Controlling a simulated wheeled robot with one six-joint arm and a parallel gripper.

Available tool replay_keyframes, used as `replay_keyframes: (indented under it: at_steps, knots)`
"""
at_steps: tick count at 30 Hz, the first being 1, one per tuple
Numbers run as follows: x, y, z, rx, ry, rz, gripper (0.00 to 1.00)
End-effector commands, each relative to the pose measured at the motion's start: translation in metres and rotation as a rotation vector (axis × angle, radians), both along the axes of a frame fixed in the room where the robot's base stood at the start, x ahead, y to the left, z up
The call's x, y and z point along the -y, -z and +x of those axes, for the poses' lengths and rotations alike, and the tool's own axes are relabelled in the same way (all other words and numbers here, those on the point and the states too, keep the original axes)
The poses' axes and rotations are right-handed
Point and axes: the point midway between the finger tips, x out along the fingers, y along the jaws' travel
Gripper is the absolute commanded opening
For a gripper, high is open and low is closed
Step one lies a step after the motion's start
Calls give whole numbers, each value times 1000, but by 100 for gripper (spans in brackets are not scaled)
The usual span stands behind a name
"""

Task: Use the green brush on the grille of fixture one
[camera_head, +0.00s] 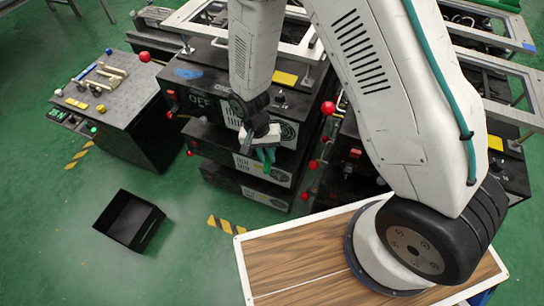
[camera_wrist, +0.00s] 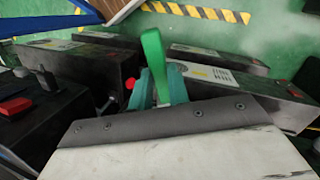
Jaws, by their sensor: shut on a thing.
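My gripper (camera_head: 265,153) is shut on the green brush, in front of the middle black fixture. The brush shows in the wrist view as a bright green upright piece (camera_wrist: 155,60) between the teal fingers (camera_wrist: 178,84); its far end is hard to make out. Fixture one (camera_head: 205,78) is a black box with what looks like an "ONE" label and an "OFF" marking. Its pale grille (camera_head: 288,131) on the front face is partly behind my gripper. I cannot tell whether the brush touches the grille.
Red ball knobs (camera_head: 328,108) stick out around the fixtures. A dark bench (camera_head: 125,95) at left bears several small tools. An open black bin (camera_head: 130,222) stands on the green floor. More black boxes (camera_wrist: 213,56) fill the wrist view.

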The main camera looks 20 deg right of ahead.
Motion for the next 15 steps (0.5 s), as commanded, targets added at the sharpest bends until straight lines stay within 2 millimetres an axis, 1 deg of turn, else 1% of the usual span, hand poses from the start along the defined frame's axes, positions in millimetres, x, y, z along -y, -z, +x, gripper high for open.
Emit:
replay_keyframes:
  at_steps: [1, 8, 15]
  knots:
    - [-1, -1, 5, 11, -2, 5, 0]
    - [-3, -1, 4, 12, -3, 6, 0]
    - [-17, -1, -16, 9, -5, 4, 0]
